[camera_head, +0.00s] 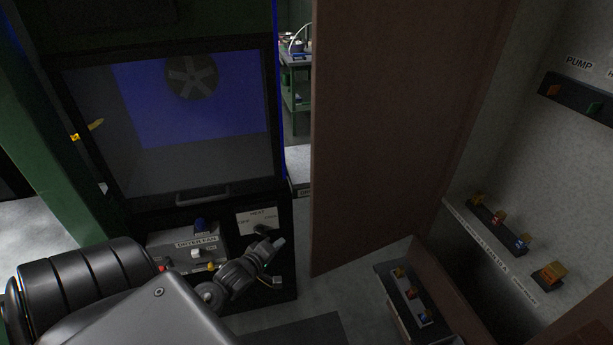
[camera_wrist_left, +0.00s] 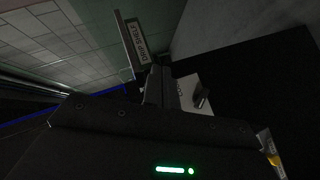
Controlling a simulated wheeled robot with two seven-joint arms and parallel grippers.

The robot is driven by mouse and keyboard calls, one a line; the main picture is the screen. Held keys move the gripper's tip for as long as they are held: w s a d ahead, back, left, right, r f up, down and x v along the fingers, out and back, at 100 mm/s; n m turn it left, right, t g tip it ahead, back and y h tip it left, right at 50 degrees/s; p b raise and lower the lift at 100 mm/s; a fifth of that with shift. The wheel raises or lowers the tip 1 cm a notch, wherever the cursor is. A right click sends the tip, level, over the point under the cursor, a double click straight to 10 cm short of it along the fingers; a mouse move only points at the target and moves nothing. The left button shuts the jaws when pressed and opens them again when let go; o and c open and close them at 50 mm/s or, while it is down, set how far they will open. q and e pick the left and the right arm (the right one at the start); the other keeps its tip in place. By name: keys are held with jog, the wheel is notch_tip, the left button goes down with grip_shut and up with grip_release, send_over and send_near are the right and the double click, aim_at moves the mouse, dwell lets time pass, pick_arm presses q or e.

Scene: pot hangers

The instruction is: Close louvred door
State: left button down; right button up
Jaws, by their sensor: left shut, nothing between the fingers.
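A tall brown door panel (camera_head: 400,120) stands open in the middle of the head view, its near edge upright beside a gap to the room behind. I cannot make out slats on it, so I cannot tell whether it is the louvred door. My left gripper (camera_head: 274,258) is low at the front of the dark cabinet, left of the panel and apart from it. It is shut and empty. In the left wrist view its fingers (camera_wrist_left: 158,86) point toward a plate labelled "DRIP SHELF" (camera_wrist_left: 139,44). My right gripper is not in view.
A dark cabinet with a glass front (camera_head: 190,120) and a bar handle (camera_head: 203,194) stands at left, with a control box (camera_head: 187,248) below. A low switch box (camera_head: 408,297) stands on the right.

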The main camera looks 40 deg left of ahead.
pick_arm(q)
notch_tip(320, 180, up, 21)
jog(key=d+n+t, duration=0.1)
jog(key=n+t, duration=0.2)
jog(key=t, duration=0.1)
jog(key=w+p, duration=0.4)
jog(key=w, duration=0.7)
jog(key=s+d, duration=0.1)
jog(key=d+p, duration=0.1)
jog(key=d, duration=0.1)
jog(key=shift+s+f, duration=0.1)
jog(key=shift+s, duration=0.3)
